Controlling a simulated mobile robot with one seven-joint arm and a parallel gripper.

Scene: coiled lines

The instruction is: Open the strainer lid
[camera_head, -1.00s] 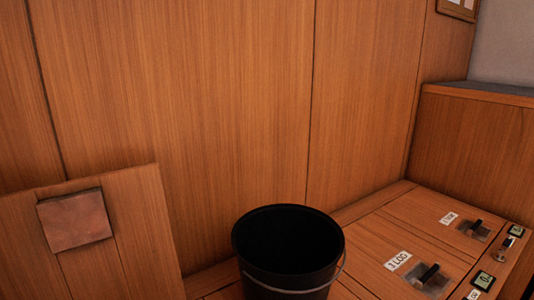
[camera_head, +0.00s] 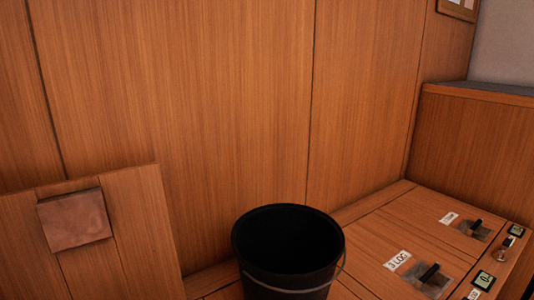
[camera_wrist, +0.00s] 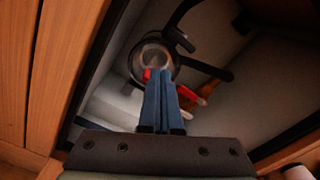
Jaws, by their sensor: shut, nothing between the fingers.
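A small red part (camera_wrist: 147,74) shows just left of the fingertips. The fingers hide some of the strainer's near side. Neither strainer nor gripper is in the head view.
Black hoses (camera_wrist: 205,68) run beside the strainer. A red-orange handle (camera_wrist: 190,95) lies right of the fingers. Wooden compartment edges (camera_wrist: 62,75) close in at left. In the head view, a black bucket (camera_head: 288,245) stands beside a raised wooden panel (camera_head: 140,220) and labelled locker lids (camera_head: 410,225).

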